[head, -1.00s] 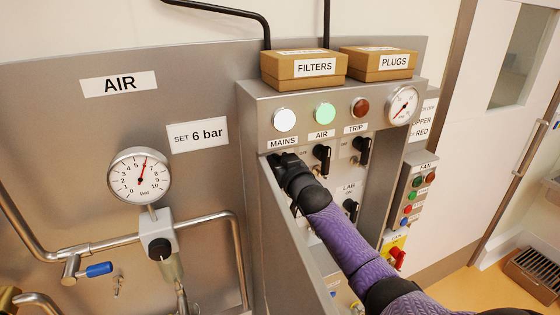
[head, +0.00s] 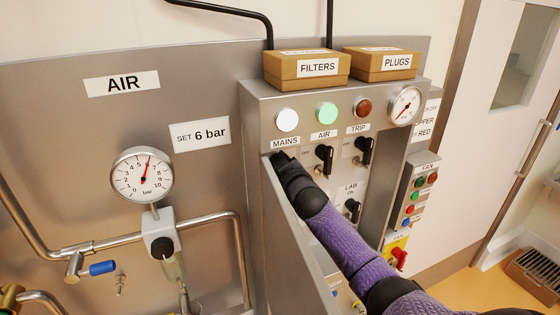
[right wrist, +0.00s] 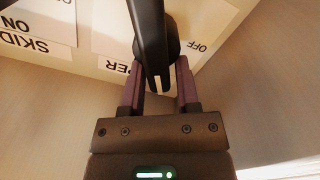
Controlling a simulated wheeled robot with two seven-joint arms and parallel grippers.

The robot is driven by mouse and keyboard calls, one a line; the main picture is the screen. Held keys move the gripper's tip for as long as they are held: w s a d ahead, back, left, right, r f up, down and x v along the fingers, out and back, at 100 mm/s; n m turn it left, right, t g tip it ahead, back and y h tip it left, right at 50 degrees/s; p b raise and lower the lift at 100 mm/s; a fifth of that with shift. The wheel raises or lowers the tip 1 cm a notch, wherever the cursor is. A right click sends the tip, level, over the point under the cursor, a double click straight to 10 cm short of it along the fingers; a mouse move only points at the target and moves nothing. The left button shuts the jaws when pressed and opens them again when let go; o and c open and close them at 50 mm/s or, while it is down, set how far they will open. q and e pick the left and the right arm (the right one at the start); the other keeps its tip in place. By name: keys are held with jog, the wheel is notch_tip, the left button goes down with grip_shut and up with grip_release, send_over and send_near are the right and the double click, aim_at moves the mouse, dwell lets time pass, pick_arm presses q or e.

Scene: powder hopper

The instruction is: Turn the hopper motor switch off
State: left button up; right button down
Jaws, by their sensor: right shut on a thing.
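My right gripper (head: 284,166) reaches to the left part of the grey switch panel (head: 262,112), just below the MAINS label. In the right wrist view my right gripper (right wrist: 159,68) has its two purple fingers on either side of a black switch handle (right wrist: 150,30), shut on it. A label ending in "PER" (right wrist: 114,68) lies beside the handle, partly hidden. An OFF mark (right wrist: 198,46) is to its right. The handle's white line points toward the bottom of that picture, not at OFF. In the head view this switch is hidden behind my gripper. My left gripper is out of view.
The AIR switch (head: 324,158) and TRIP switch (head: 365,150) are close to the right of my gripper, with the LAB switch (head: 352,209) lower. A grey metal edge (head: 296,245) stands left of my forearm. Boxes (head: 307,70) sit on top.

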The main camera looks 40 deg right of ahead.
jog(key=shift+w+a+f+n+b, duration=0.1)
jog(key=shift+a+f+n+b, duration=0.25)
jog(key=shift+n, duration=1.6)
jog(key=shift+s+f+n+b, duration=0.15)
jog(key=shift+f+n, duration=0.25)
jog(key=shift+n, duration=1.6)
jog(key=shift+w+a+f+n+b, duration=0.15)
jog(key=shift+a+f+n+b, duration=0.2)
jog(key=shift+n, duration=1.6)
jog(key=shift+d, duration=0.15)
